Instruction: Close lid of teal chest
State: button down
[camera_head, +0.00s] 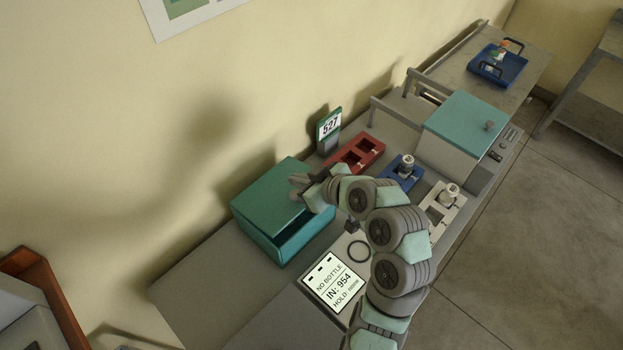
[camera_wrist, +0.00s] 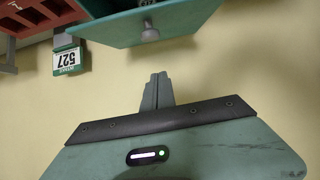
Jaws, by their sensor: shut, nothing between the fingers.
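The teal chest (camera_head: 276,246) stands on the bench against the wall, left of centre in the head view. Its lid (camera_head: 265,198) looks raised, with a dark opening between it and the chest's front wall. My gripper (camera_head: 298,184) is shut and empty at the lid's right side in the head view; whether it touches the lid is unclear. In the wrist view, my gripper's fingers (camera_wrist: 158,82) are together, apart from a teal panel (camera_wrist: 110,30) bearing a grey knob (camera_wrist: 150,33). My arm hides part of the bench right of the chest.
A sign reading 527 (camera_head: 329,128) stands behind the chest, beside a red rack (camera_head: 360,152). Blue (camera_head: 401,178) and white holders (camera_head: 445,212) carry bottles. A grey box with a teal lid (camera_head: 468,118) is further right. A display panel (camera_head: 333,283) lies in front.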

aim_at(297, 191)
jog(key=x, duration=0.3)
jog(key=shift+w+a+f, duration=0.1)
jog(key=shift+a+f, duration=0.05)
jog(key=shift+f, duration=0.05)
jog(key=f, duration=0.1)
jog(key=s+d+f+p, duration=0.1)
jog(key=shift+f, duration=0.3)
jog(key=shift+d+f, duration=0.15)
jog(key=shift+f, duration=0.3)
jog(key=shift+f, duration=0.1)
